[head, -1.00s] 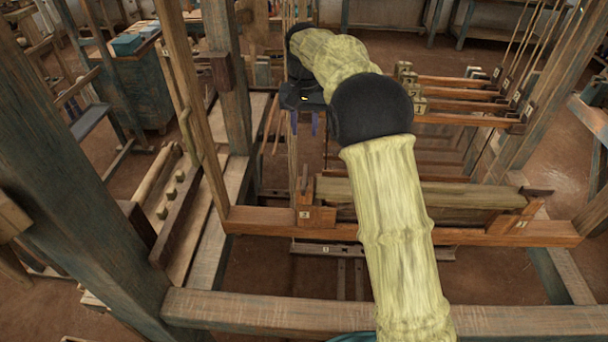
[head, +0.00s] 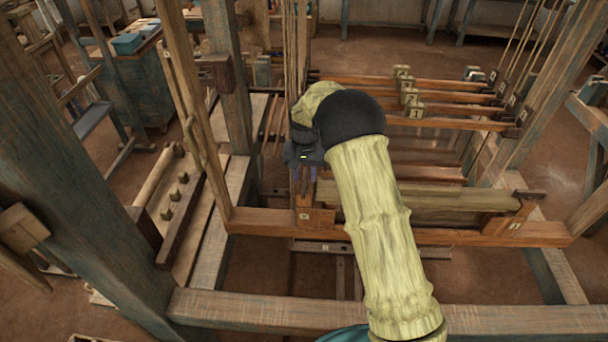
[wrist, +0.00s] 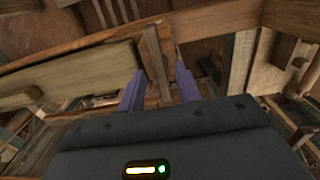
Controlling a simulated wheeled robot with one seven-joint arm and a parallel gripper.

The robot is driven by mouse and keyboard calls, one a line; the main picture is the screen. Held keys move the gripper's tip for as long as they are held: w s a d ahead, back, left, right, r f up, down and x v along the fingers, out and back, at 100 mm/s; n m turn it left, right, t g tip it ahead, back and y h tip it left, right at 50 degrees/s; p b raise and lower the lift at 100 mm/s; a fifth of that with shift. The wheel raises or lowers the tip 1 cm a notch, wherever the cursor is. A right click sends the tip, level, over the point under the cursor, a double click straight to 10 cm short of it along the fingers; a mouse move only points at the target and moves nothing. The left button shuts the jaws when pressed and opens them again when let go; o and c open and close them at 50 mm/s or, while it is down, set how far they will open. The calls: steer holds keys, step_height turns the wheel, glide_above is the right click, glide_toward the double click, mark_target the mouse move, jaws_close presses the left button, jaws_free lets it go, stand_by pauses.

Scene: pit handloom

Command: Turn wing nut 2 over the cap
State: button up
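The cap (head: 450,197), a long pale-green wooden bar, lies across the loom on the orange-brown beam; it also shows in the wrist view (wrist: 65,78). The left end block labelled 2 (head: 316,216) stands at its left end. My gripper (head: 304,180) points down just above that block. In the wrist view its two purple fingers (wrist: 160,88) are apart, and a narrow wooden piece (wrist: 155,52) shows between them, beyond the tips. Contact cannot be told. Wing nut 2 cannot be made out; my gripper covers that area. A dark bar (head: 530,193) sits over the cap's right end, by label 1.
Hanging cords (head: 291,50) and a tall wooden upright (head: 182,100) stand close left of my gripper. Several numbered bars (head: 450,90) lie behind. A thick front rail (head: 240,308) and a large post (head: 75,190) are nearer. A pegged board (head: 180,205) lies left.

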steer(key=shift+f, duration=1)
jaws_close()
steer(key=shift+m, duration=0.4)
steer(key=m+b, duration=0.1)
steer(key=m, duration=0.6)
steer(key=shift+m+b, duration=0.4)
steer(key=m, duration=0.4)
steer(key=shift+m, duration=0.3)
steer(key=m+p, duration=0.1)
steer(key=m, duration=0.3)
steer(key=shift+m, duration=0.4)
